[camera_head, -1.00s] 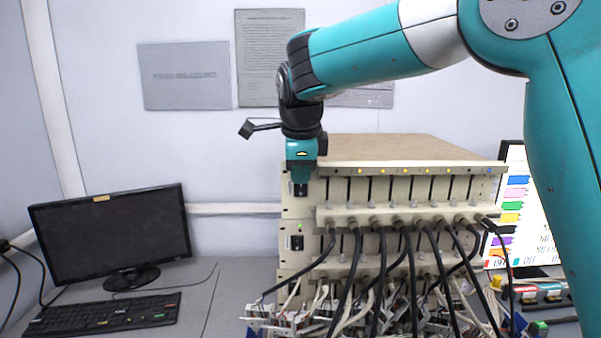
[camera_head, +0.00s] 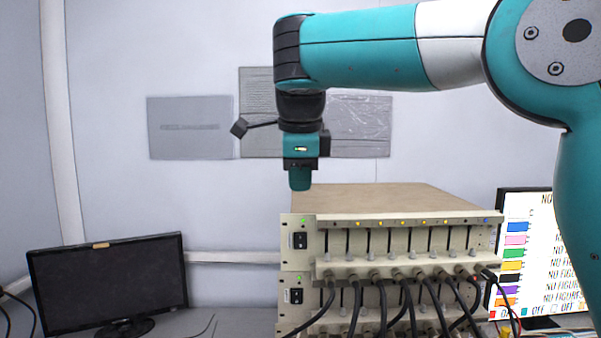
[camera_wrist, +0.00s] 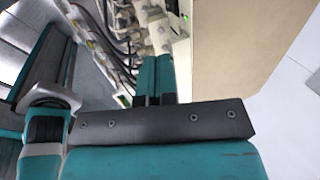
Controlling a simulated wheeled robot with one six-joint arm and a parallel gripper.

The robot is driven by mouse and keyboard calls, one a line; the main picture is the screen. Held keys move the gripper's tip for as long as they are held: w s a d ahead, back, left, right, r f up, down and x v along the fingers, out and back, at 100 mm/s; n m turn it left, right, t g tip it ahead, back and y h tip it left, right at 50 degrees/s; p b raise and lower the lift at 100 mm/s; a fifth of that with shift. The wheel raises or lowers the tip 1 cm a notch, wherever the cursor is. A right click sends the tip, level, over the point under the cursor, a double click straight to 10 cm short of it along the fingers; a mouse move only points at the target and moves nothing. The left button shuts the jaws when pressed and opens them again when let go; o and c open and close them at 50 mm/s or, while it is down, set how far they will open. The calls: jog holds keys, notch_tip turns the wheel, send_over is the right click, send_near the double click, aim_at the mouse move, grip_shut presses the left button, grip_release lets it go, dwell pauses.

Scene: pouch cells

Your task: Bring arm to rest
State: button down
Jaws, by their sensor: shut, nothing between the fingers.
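My gripper (camera_head: 300,180) points down in the head view, just above the upper left corner of the battery tester rack. It is shut and empty, with clear air between its tip and the rack. My teal arm reaches in from the right, its forearm close to level. In the wrist view the gripper (camera_wrist: 154,75) shows its two teal fingers side by side, with nothing held between them.
The tester rack (camera_head: 291,258) has a flat tan top and black cables plugged along its front. A dark monitor (camera_head: 107,284) stands at left, a lit monitor (camera_head: 514,202) at right. Grey panels hang on the wall (camera_head: 190,128). The space left of my gripper is clear.

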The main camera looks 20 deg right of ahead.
dwell(0.4)
jog(key=s+a+f+n+g+y, duration=0.1)
jog(key=s+f+n+g+y, duration=0.1)
jog(key=s+f+n, duration=0.7)
jog(key=s+a+f+n+g+y, duration=0.1)
jog(key=s+f+n, duration=0.8)
jog(key=s+n, duration=0.9)
jog(key=shift+s+a+n+g+y, duration=0.35)
jog(key=shift+a+n+y, duration=0.4)
jog(key=shift+y, duration=0.45)
jog(key=shift+d, duration=0.1)
